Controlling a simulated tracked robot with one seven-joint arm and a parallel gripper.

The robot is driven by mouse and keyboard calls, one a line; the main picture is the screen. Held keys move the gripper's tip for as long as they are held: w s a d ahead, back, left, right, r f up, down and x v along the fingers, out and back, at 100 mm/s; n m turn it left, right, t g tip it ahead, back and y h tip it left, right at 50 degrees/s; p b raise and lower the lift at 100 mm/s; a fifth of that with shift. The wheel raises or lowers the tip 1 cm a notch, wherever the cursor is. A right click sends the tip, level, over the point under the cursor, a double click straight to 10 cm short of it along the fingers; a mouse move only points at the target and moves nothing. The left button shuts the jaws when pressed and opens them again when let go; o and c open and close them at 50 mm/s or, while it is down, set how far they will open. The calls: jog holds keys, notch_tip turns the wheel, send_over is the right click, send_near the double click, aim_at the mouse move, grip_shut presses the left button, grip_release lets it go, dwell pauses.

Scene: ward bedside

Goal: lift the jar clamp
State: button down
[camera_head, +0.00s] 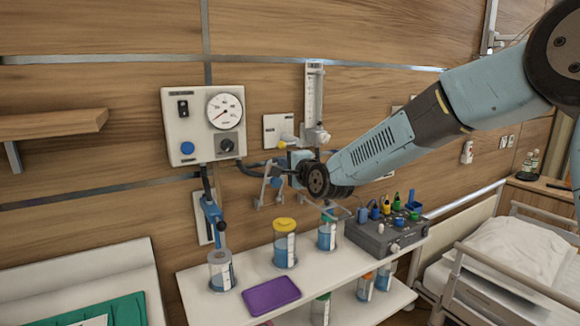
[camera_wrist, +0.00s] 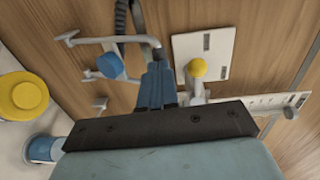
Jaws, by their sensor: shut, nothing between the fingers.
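A grey bracket with two hooked arms and a blue knob, which looks like the jar clamp (camera_head: 265,187), is at the wall, above the shelf. In the wrist view the clamp (camera_wrist: 112,41) is left of my fingertips, its blue knob facing the camera. My gripper (camera_head: 292,170) is beside it at the wall, partly hidden by my wrist. In the wrist view my gripper's (camera_wrist: 158,58) dark blue fingers are together with nothing between them. The fingertips appear close to the clamp's right end; I cannot tell whether they touch.
A white gauge box (camera_head: 205,150) is left, and a flowmeter (camera_head: 313,100) stands close to my gripper. Below, a white shelf (camera_head: 225,300) holds jars, including a yellow-lidded jar (camera_head: 285,250), a purple tray (camera_head: 271,295) and a grey control box (camera_head: 380,240). A bed (camera_head: 505,270) is right.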

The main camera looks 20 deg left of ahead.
jog(key=shift+w+a, duration=0.1)
dwell(0.3)
jog(key=shift+w+a+r, duration=0.65)
jog(key=shift+a+r, duration=0.05)
jog(key=shift+a, duration=0.15)
jog(key=shift+s, duration=0.1)
jog(key=r+v, duration=0.3)
jog(key=v, duration=1)
jog(key=shift+d, duration=0.15)
